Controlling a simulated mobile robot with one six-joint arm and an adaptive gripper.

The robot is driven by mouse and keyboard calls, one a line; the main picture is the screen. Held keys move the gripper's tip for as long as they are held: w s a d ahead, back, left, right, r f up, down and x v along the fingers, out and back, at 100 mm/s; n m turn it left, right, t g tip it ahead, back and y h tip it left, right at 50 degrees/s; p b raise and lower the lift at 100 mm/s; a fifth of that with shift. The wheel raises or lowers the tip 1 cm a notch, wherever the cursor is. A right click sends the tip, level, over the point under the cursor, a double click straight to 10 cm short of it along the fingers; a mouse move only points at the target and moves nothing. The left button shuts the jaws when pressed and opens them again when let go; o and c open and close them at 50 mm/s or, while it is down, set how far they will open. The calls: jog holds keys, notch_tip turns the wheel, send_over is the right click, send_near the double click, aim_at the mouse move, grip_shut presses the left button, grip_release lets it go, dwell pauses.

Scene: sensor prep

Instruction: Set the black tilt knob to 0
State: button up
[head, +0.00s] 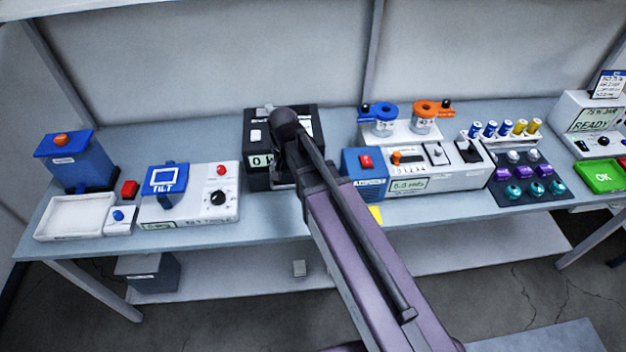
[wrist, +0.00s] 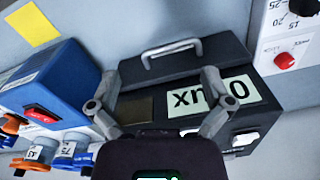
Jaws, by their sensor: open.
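The black tilt knob (head: 217,198) sits on the front right of the white tilt unit (head: 190,207), left of my arm in the head view. A red knob (head: 221,170) is above it. In the wrist view the black knob (wrist: 303,7) is cut by the top right corner, beside scale marks 15, 20 and 25. Its pointer setting is too small to read. My gripper (wrist: 161,80) is open and empty over the black box (wrist: 125,68), apart from the knob. In the head view my wrist hides most of the gripper.
The black box (head: 257,182) has a handle and a display, and stands right of the tilt unit. A blue box with a red switch (head: 366,162) stands right of it. A blue screen (head: 165,180) rises from the tilt unit's left. A white tray (head: 75,218) lies far left.

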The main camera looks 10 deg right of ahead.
jog(key=s+d+n, duration=0.1)
jog(key=s+d, duration=0.2)
jog(key=d, duration=0.4)
jog(key=shift+f+b, duration=0.3)
jog(key=shift+f, duration=0.05)
jog(key=shift+s, duration=0.1)
jog(key=shift+d, duration=0.15)
jog(key=s+d+n, duration=0.2)
jog(key=s+d, duration=0.3)
jog(key=d, duration=0.2)
jog(key=shift+d+f+b, duration=0.3)
jog(key=shift+f+b, duration=0.15)
jog(key=c, duration=0.6)
jog(key=shift+s+d, duration=0.1)
